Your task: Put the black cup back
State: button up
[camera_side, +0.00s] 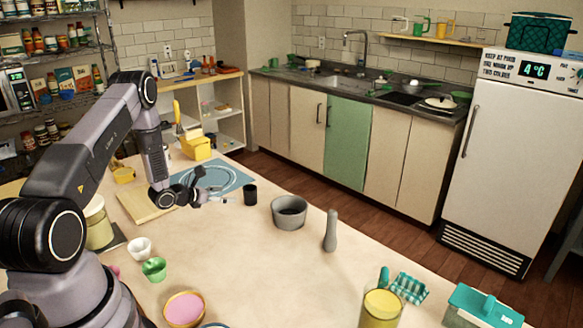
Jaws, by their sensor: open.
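A small black cup (250,194) stands upright on the light table, just right of the blue mat and left of a grey mortar. My gripper (201,187) is open and empty. It is in the air to the left of the cup, apart from it, over the near part of the blue mat (232,178). My arm reaches in from the left side. The fingertips are small and dark in this view, so their exact height above the table is hard to tell.
A grey mortar (289,213) and pestle (331,231) stand right of the cup. A wooden board (140,206) lies left of my gripper. A yellow block-like object (196,147) stands behind. White (140,248) and green (154,269) cups are nearer. The table's middle front is clear.

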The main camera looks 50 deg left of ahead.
jog(key=w+d+r+m+g+h, duration=0.25)
jog(key=d+r+m+h, duration=0.6)
jog(key=d+r, duration=0.6)
jog(key=s+d+r+m+g, duration=0.5)
jog(key=s+d+r+m, duration=0.3)
jog(key=d+r+m, duration=0.45)
jog(key=s+d+r+m+g+y, duration=0.25)
jog(key=s+m, duration=0.25)
jog(key=s, duration=0.3)
jog(key=s+d+r+m+g+y, duration=0.15)
jog(key=s+r+m, duration=0.25)
jog(key=s, duration=0.4)
jog(key=s+a+r+m+t+y, duration=0.1)
jog(key=s+a+m+t+y, duration=0.2)
jog(key=s+a+m+y, duration=0.2)
jog(key=shift+s+r, duration=0.3)
jog(key=shift+s, duration=0.85)
